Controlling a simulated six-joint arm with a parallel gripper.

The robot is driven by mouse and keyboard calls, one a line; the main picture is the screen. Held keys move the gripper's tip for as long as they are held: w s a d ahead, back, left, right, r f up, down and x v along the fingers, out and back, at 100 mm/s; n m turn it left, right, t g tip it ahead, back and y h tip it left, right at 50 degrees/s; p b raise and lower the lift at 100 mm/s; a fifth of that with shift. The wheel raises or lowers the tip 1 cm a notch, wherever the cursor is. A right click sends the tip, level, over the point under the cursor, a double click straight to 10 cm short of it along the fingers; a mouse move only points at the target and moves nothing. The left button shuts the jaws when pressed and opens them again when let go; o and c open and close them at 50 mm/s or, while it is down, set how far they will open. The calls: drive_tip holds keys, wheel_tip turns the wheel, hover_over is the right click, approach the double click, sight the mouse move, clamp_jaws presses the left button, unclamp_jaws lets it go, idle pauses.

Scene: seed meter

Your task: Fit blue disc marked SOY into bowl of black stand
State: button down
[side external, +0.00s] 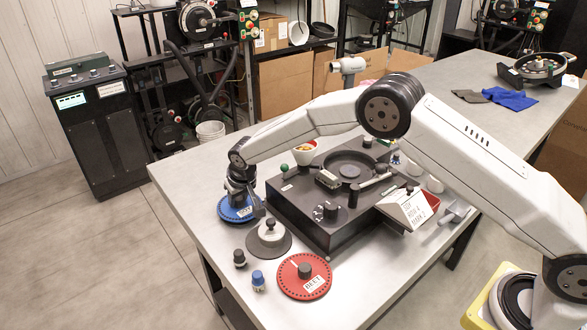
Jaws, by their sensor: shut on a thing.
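The blue disc (229,214) is at the left side of the table, with a small white label whose lettering is too small to read surely. My gripper (243,203) points down over its middle and is shut on it; the fingers and the held part are mostly hidden. I cannot tell whether the disc touches the table or is slightly above it. The black stand (300,222) is to the right of the disc, with a round dark bowl (372,163) at its back part. The bowl looks empty of any disc.
A red disc (290,285) with a white label lies at the front. A grey disc with a knob (268,240) lies between it and the blue disc.

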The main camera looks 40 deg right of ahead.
drive_tip(key=shift+r, duration=0.3)
drive_tip(key=shift+r, duration=0.35)
drive_tip(key=shift+r, duration=0.25)
wheel_tip(320, 180, up, 19)
drive_tip(key=s+d+m+h, duration=0.15)
drive_tip(key=s+d, duration=0.25)
drive_tip(key=d, duration=0.5)
drive_tip(key=s+d+m, duration=0.3)
drive_tip(key=s+d, duration=0.2)
drive_tip(key=d, duration=0.3)
drive_tip(key=s+d+m+h, duration=0.15)
drive_tip(key=s+d, duration=0.25)
drive_tip(key=d, duration=0.5)
drive_tip(key=shift+g+y, duration=0.3)
drive_tip(key=shift+y, duration=0.2)
drive_tip(key=shift+s+d+f, duration=0.15)
drive_tip(key=shift+f, duration=1.2)
drive_tip(key=shift+s+d+f, duration=0.1)
drive_tip(key=shift+f, duration=1.2)
